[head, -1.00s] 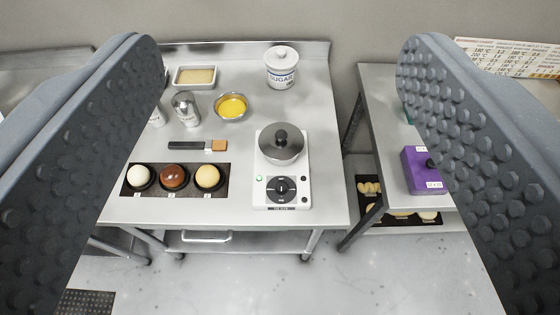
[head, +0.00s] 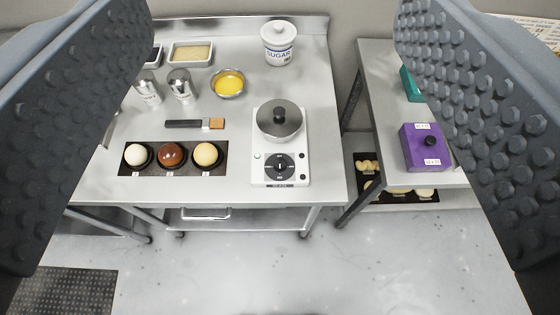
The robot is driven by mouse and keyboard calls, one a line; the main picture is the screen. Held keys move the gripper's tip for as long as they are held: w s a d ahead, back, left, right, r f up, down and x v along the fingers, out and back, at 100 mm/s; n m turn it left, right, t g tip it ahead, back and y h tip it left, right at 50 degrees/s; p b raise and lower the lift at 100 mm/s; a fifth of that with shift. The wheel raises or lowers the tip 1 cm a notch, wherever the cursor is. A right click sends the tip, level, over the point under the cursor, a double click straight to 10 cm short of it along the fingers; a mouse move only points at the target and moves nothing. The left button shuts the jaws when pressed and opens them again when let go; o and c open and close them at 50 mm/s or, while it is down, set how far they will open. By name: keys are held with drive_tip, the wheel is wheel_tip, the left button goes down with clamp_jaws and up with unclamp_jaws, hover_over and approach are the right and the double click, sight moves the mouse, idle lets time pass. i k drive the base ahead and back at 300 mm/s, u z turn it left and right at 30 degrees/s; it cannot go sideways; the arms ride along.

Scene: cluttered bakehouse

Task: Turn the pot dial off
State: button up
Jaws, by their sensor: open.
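The pot dial is a dark round knob (head: 279,167) with a pale vertical mark, on the front of a white hot plate (head: 259,182). A small lamp (head: 257,155) left of the dial looks unlit. A lidded metal pot (head: 280,120) with a black knob sits on the plate behind the dial. My gripper (head: 272,85) is open and empty, its two studded grey fingers wide apart at the left and right of the view. The hot plate shows between them, beyond and below, and neither finger appears to touch it.
A sugar jar (head: 279,45) stands behind. A second table at right holds a purple box (head: 425,148). Floor in front is clear.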

sight(279, 166)
drive_tip(key=u, duration=1.95)
drive_tip(key=k, duration=1.1)
drive_tip(key=z, duration=1.4)
drive_tip(key=i, duration=1)
drive_tip(key=u, duration=0.05)
